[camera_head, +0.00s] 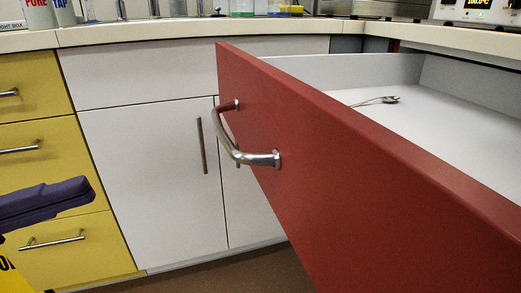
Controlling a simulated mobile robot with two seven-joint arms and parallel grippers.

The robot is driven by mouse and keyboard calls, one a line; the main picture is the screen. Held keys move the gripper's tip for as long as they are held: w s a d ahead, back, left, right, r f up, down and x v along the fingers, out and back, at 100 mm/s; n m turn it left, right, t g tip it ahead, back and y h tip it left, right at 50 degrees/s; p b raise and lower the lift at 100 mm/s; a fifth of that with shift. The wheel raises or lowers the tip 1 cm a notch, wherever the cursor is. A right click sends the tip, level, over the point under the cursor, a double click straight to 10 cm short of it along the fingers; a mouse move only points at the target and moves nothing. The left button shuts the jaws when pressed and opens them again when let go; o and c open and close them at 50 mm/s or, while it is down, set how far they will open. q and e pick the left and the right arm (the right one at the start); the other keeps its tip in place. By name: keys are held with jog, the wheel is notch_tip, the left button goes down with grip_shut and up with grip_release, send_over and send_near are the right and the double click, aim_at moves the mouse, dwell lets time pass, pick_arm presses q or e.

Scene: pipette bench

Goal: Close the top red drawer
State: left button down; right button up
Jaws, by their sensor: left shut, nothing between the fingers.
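The top red drawer (370,165) stands pulled out, its red front running from the upper middle to the lower right. Its silver bar handle (240,140) is on the front face. The drawer's pale inside shows behind the front. My left gripper (88,190) is dark purple and shut, at the lower left in front of the yellow drawers. It is empty and well apart from the red drawer, to the left of the handle. My right gripper is not in view.
A small metal spoon-like item (386,100) lies in the drawer. Yellow drawers (70,130) with silver handles stand at the left. White cabinet doors (150,170) are behind. The pale countertop (190,30) holds bottles and devices. Open space lies between my left gripper and the red front.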

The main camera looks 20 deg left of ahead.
pick_arm(q)
jog(key=b+x, duration=0.1)
jog(key=x, duration=1.2)
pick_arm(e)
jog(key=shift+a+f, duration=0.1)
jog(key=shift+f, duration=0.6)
pick_arm(q)
jog(key=shift+d+r, duration=0.1)
